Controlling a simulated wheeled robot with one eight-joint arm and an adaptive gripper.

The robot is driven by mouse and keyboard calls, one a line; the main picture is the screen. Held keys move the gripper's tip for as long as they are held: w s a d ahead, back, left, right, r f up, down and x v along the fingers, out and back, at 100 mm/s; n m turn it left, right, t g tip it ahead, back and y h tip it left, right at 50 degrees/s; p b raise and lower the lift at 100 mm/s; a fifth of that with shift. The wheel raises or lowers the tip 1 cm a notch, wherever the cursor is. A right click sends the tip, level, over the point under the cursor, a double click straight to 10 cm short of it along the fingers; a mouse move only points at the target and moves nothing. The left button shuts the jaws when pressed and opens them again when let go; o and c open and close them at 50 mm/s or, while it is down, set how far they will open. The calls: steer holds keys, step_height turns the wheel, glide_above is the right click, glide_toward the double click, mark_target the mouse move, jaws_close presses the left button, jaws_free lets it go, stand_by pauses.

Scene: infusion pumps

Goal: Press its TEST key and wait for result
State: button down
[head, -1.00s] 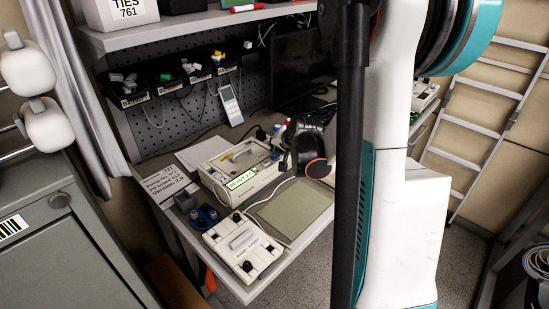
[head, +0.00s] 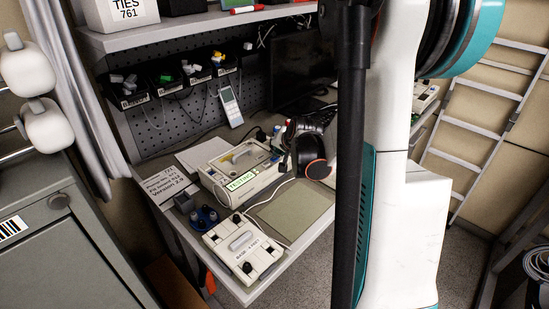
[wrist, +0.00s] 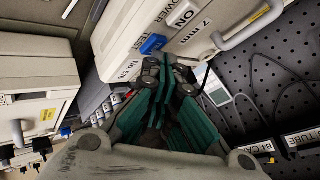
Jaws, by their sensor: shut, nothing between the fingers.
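A beige tester box (head: 212,172) stands on the bench in the head view, its lit green display (head: 241,181) reading "TESTING". In the wrist view the tester (wrist: 128,50) shows a blue key (wrist: 153,44) beside a "TEST" label and a white "ON" switch (wrist: 183,15). My gripper (wrist: 165,68) is shut and empty, its tips just by the blue key; whether they touch it I cannot tell. In the head view my gripper (head: 285,162) is dark and partly hidden at the tester's right end.
A white unit with black corner knobs (head: 241,246) sits at the bench's front, with a blue item (head: 205,217) behind it. A grey-green pad (head: 296,212) lies to its right. A pegboard with bins (head: 180,85) and a dark monitor (head: 300,72) stand behind.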

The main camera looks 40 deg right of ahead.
steer(key=shift+r, duration=0.5)
steer(key=shift+r+p, duration=0.15)
steer(key=shift+p, duration=0.2)
steer(key=shift+r+p, duration=1.65)
steer(key=shift+r, duration=0.75)
